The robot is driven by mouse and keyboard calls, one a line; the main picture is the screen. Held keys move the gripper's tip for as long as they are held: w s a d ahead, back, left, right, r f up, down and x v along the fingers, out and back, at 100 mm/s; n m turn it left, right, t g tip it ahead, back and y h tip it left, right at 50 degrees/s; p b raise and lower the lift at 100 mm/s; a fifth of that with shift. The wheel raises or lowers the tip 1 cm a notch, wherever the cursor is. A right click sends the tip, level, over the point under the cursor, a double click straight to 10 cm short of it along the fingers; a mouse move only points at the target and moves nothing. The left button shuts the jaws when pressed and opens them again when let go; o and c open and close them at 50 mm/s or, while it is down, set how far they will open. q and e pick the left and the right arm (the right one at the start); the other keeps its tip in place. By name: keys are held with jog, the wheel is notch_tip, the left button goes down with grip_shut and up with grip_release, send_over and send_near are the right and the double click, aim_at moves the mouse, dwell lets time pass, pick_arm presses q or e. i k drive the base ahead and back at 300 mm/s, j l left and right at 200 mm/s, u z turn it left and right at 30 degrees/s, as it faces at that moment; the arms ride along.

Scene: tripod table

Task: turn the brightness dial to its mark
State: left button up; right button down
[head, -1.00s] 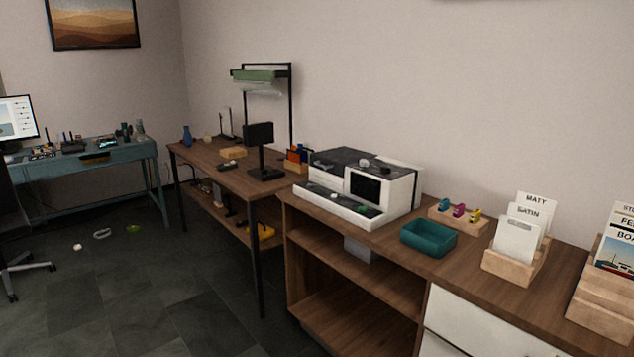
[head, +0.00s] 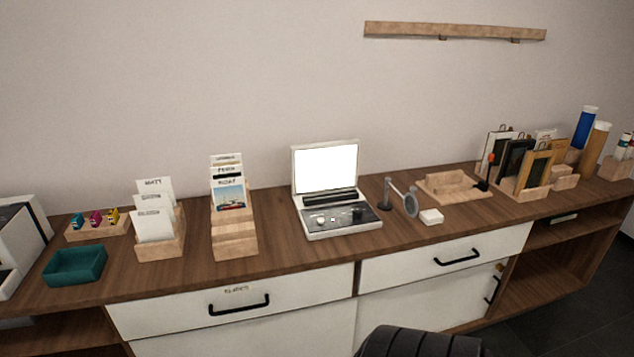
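A small white device with a bright raised screen (head: 325,168) stands on the wooden counter in the middle of the head view. Its sloping dark control panel (head: 340,221) faces front and carries a few small knobs, including a pale one at the left (head: 320,219) and another at the right (head: 358,214). Labels and marks are too small to read, so I cannot tell which knob is the brightness dial or how it is set. Neither of my grippers shows in the head view.
Left of the device stand a wooden card holder (head: 234,240), a holder with white cards (head: 160,243) and a teal tray (head: 75,266). Drawers with black handles are below.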

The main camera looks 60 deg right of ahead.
aim_at(357, 212)
jog(key=k+j+z, duration=0.1)
jog(key=z, duration=2)
jog(key=i+j, duration=0.35)
jog(key=i, duration=0.2)
jog(key=i+j+z, duration=0.1)
jog(key=i+j, duration=0.2)
jog(key=i, duration=0.2)
